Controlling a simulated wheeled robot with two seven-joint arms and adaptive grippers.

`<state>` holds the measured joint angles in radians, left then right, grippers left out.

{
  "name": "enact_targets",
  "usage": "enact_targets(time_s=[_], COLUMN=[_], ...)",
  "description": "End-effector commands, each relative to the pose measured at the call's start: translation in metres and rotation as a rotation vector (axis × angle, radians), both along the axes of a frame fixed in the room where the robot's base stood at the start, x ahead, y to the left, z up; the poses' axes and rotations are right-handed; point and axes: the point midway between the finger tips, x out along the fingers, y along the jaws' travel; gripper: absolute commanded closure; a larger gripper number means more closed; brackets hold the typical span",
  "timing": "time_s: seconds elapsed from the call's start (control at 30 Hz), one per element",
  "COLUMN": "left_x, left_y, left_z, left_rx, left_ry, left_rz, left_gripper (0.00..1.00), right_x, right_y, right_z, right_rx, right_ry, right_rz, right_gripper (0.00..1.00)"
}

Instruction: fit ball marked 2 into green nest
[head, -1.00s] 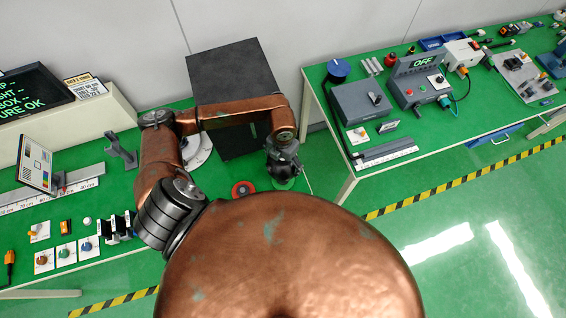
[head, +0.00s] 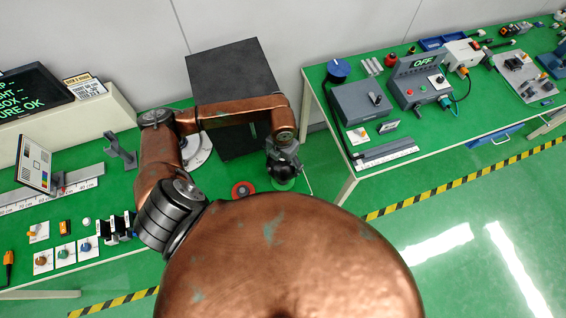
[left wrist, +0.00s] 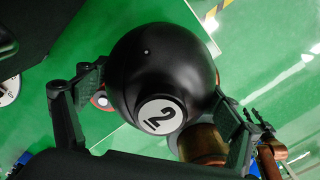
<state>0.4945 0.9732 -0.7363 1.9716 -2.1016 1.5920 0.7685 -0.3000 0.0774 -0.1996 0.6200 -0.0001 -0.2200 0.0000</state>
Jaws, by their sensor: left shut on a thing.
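A black ball marked 2 (left wrist: 160,75) fills the middle of the left wrist view, its white number disc facing the camera. My left gripper (left wrist: 155,118) is shut on it, with a finger on either side. In the head view my left gripper (head: 284,163) hangs near the front right corner of the left bench, just above a green nest (head: 283,185), which it partly covers. I cannot tell whether the ball touches the nest.
A red ring-shaped nest (head: 243,190) lies left of the green one. A large dark box (head: 235,90) stands behind my left forearm. A second bench (head: 345,185) with devices is to the right, across a gap.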

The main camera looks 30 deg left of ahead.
Motion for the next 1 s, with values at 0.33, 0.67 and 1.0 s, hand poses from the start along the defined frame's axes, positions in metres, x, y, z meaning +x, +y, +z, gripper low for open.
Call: enact_targets(time_s=[0.33,0.67,1.0], left_x=[0.0,0.0,0.001], left_y=[0.0,0.0,0.0], left_z=[-0.006,-0.013,-0.02], left_rx=[-0.001,0.0,-0.001], left_ry=[-0.001,-0.001,-0.001], left_rz=[0.0,0.0,0.0], left_gripper=[0.73,0.73,0.14], right_x=[-0.001,-0.001,-0.002], right_y=[-0.004,-0.004,-0.004], right_z=[-0.005,-0.012,-0.018], right_rx=[-0.004,-0.004,-0.005], right_ry=[0.002,0.002,0.002], right_rz=[0.002,0.002,0.002], right_gripper=[0.7,0.7,0.7])
